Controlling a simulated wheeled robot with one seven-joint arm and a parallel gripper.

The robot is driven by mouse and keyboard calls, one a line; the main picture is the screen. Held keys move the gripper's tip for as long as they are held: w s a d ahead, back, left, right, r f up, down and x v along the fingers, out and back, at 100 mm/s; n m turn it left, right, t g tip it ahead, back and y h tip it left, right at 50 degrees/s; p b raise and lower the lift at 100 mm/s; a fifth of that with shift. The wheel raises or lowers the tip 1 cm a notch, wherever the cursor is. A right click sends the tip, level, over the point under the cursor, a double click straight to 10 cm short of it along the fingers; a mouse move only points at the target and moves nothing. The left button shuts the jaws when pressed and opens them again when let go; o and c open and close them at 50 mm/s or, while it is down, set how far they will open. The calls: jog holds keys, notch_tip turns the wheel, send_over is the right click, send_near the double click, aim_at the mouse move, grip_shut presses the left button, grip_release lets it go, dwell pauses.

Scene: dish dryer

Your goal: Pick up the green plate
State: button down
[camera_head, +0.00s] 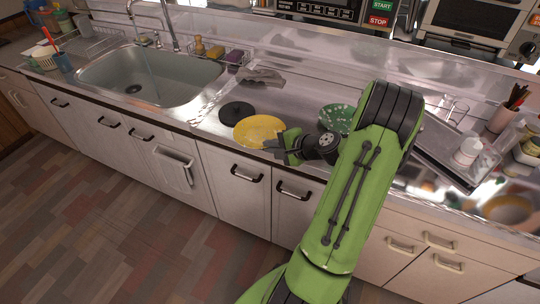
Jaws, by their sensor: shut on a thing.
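The green plate (336,118), with a light speckled pattern, lies on the steel counter just left of my arm. Part of its right side is hidden behind the arm. A yellow plate (257,130) is to its left, at the counter's front edge. My gripper (277,147) is at the right rim of the yellow plate and appears shut on that rim. It is apart from the green plate. The fingertips are small and partly hidden, so the exact grip is hard to see.
A black round plate (237,113) lies behind and left of the yellow plate. A grey rack-like object (262,77) is farther back. The sink (150,78) is at the left. Bottles and jars (468,151) stand at the right. Cabinet handles (247,174) line the front.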

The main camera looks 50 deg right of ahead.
notch_tip(320, 180, down, 4)
jog(key=shift+r+b, duration=0.2)
jog(key=shift+b, duration=0.15)
jog(key=c, duration=1.3)
grip_release()
jog(key=shift+o, duration=0.2)
